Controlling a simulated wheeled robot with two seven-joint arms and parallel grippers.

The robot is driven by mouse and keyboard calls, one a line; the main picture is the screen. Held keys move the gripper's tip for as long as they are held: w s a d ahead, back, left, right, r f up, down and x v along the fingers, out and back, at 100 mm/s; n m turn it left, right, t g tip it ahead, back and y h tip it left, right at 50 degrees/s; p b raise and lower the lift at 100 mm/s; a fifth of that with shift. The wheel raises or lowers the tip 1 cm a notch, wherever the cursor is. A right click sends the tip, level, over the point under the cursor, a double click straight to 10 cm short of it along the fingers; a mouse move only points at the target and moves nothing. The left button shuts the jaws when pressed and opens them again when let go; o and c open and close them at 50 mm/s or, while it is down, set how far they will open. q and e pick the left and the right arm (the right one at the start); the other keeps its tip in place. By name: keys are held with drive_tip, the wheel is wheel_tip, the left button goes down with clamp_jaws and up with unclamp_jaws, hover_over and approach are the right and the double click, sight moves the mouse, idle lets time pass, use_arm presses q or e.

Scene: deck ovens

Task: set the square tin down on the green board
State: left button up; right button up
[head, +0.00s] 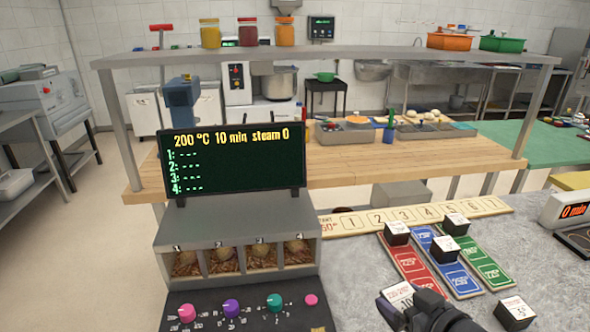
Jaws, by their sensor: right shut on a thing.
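The green board (484,262) lies on the grey counter, right of a blue board (458,281) and a red board (407,264). A small dark block with a white top (456,222) stands at the green board's far end. My right gripper (408,303) is at the bottom, shut on a white-topped block (399,293) left of and nearer than the green board; its fingers partly hide the block. I cannot tell from its label whether this is the square tin. My left gripper is out of view.
White-topped blocks stand on the red board (397,232), on the blue board (445,248) and on the counter (515,313). A numbered wooden strip (350,223) lies behind the boards. A dark display (235,160) and knob panel (245,312) stand left.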

drive_tip(key=s+a+r+n+g+y, duration=0.5)
drive_tip(key=s+a+r+n+y, duration=0.2)
drive_tip(key=r, duration=0.1)
drive_tip(key=shift+s+a+n, duration=0.15)
drive_tip(key=shift+a+n, duration=0.15)
drive_tip(key=shift+a, duration=0.05)
drive_tip(key=shift+s, duration=0.1)
idle(0.3)
